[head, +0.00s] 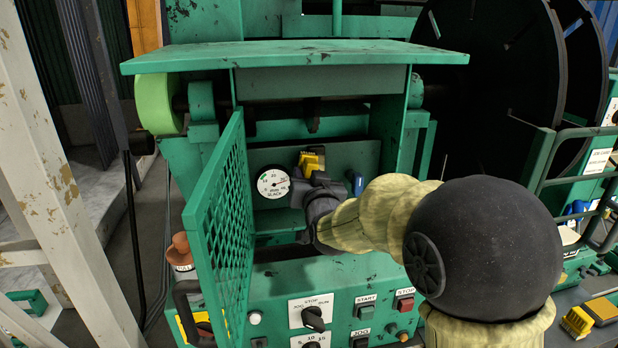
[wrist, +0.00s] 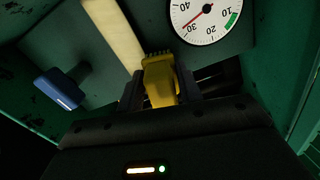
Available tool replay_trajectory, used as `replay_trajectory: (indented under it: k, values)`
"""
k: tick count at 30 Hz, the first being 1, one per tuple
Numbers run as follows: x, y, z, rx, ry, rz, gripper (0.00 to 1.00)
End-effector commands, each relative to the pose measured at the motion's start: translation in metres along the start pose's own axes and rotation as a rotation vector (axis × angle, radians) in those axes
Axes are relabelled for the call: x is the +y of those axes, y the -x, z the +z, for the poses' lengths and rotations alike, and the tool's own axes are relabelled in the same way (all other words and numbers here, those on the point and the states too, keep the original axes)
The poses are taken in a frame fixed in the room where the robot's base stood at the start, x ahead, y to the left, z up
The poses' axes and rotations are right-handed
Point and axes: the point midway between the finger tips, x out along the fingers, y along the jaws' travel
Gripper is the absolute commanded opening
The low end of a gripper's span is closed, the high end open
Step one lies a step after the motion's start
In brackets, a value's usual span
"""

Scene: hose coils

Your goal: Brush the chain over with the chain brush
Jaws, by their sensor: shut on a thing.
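My gripper (head: 309,177) reaches into the green machine behind its open mesh door. It is shut on a yellow piece (head: 313,161) with a ridged or bristled end, which looks like the chain brush. In the wrist view the yellow piece (wrist: 160,82) sits between the dark fingers, its toothed end pointing away from me. A pale bar (wrist: 113,32) runs close beside that end; I cannot tell if they touch. I cannot make out the chain in either view.
A dial gauge (head: 273,183) is left of my gripper, and a blue handle (head: 357,184) is to the right. The open mesh door (head: 217,222) stands at the left, and a hood (head: 295,56) overhangs. A control panel (head: 280,290) lies below. Another yellow bristled item (head: 577,321) lies at bottom right.

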Motion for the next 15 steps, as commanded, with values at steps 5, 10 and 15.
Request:
replay_trajectory:
  k: [5,10,15]
  values:
    - [0.0,-0.001,0.0,0.001,0.0,0.0,0.03]
    - [0.008,-0.001,-0.001,0.002,0.0,0.002,0.03]
    - [0.02,-0.001,-0.003,0.004,0.0,0.001,0.03]
